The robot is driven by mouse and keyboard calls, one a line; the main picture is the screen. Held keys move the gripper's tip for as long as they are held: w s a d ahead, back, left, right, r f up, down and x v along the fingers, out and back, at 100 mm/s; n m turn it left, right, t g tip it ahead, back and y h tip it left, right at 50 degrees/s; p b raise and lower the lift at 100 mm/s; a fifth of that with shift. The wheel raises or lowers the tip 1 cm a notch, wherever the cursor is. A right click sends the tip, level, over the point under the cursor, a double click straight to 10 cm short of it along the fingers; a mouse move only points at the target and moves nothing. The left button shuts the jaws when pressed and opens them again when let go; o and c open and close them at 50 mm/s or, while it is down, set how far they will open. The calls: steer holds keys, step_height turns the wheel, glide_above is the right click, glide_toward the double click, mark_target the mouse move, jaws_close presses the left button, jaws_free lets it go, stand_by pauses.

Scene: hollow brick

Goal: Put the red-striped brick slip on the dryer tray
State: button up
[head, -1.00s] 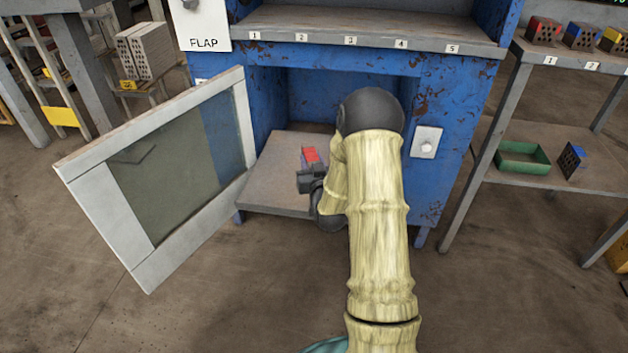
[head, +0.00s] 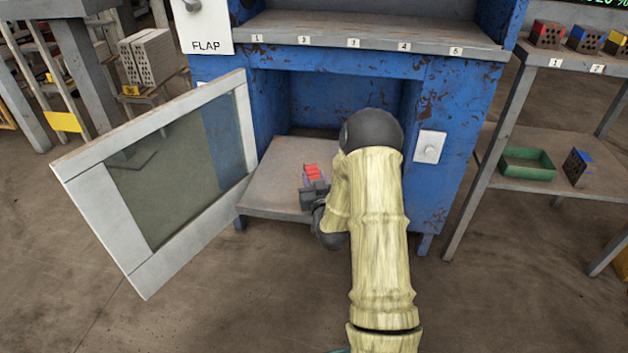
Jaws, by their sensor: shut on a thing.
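The red-striped brick slip (head: 312,172) shows as a small red-topped piece at the tip of my gripper (head: 312,190). My gripper is shut on it, and the gripper's dark body hides part of it. The slip is over the grey tray (head: 265,185) in the low opening of the blue dryer cabinet. I cannot tell whether the slip touches the tray.
The glazed door (head: 160,180) stands open on the left of the opening. Numbered shelf (head: 375,30) is above. A right-hand rack holds coloured bricks (head: 547,33), a green tray (head: 527,164) and a blue-marked brick (head: 578,167). The tray's left part is bare.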

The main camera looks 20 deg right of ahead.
steer(key=shift+f, duration=0.1)
steer(key=o, duration=1)
steer(key=shift+s, duration=0.15)
steer(key=p+v, duration=0.2)
steer(key=v, duration=0.9)
steer(key=shift+s+p, duration=0.3)
steer(key=shift+p, duration=0.1)
